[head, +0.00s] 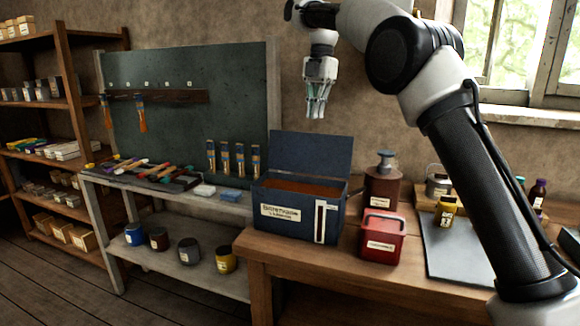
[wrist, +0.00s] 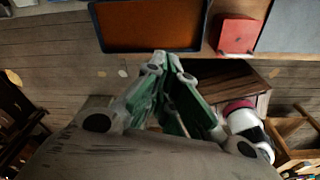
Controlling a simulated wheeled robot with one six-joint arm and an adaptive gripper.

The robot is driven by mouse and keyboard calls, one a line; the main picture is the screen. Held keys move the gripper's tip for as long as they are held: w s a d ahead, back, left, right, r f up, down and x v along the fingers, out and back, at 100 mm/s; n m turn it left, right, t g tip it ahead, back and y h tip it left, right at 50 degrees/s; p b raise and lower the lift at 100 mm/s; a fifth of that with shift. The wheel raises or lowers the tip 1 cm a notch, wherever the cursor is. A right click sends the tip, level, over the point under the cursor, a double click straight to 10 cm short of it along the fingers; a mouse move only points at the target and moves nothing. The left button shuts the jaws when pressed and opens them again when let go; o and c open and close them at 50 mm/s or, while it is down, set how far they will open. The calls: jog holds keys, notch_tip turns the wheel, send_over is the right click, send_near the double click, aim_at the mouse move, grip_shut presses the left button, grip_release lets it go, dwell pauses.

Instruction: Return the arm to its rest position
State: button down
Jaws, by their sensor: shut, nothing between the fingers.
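My gripper (head: 318,108) hangs pointing down in the head view, high above the workbench and in front of the wall. Its fingers are shut with nothing between them. It is apart from every object. In the wrist view my gripper's green-padded fingers (wrist: 166,62) come together at the tips, with the blue box beyond them. My white and black arm rises from the lower right of the head view and bends over at the top.
An open blue box (head: 280,222) and a red container (head: 382,238) stand on the wooden bench (head: 290,256) below. A pegboard (head: 190,110) with brushes stands left, beside shelves (head: 65,110). A window (head: 535,45) is right. The air around the gripper is clear.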

notch_tip(320, 180, down, 6)
jog(key=m, duration=0.6)
jog(key=s+d+f+m, duration=0.2)
jog(key=s+d+m, duration=0.4)
jog(key=d+m, duration=0.25)
jog(key=s+d+f+m+t, duration=0.1)
jog(key=s+d+m, duration=0.3)
jog(key=s+d, duration=0.3)
jog(key=s+d+f+m+t, duration=0.1)
jog(key=s+d+m, duration=0.4)
jog(key=s, duration=1)
jog(key=s+d+f+m+t+h, duration=0.1)
jog(key=s+d+f+m+t, duration=0.1)
jog(key=s+d, duration=0.6)
jog(key=shift+s+d+m+t, duration=0.4)
jog(key=shift+s+m+t, duration=0.3)
jog(key=shift+s+m, duration=0.85)
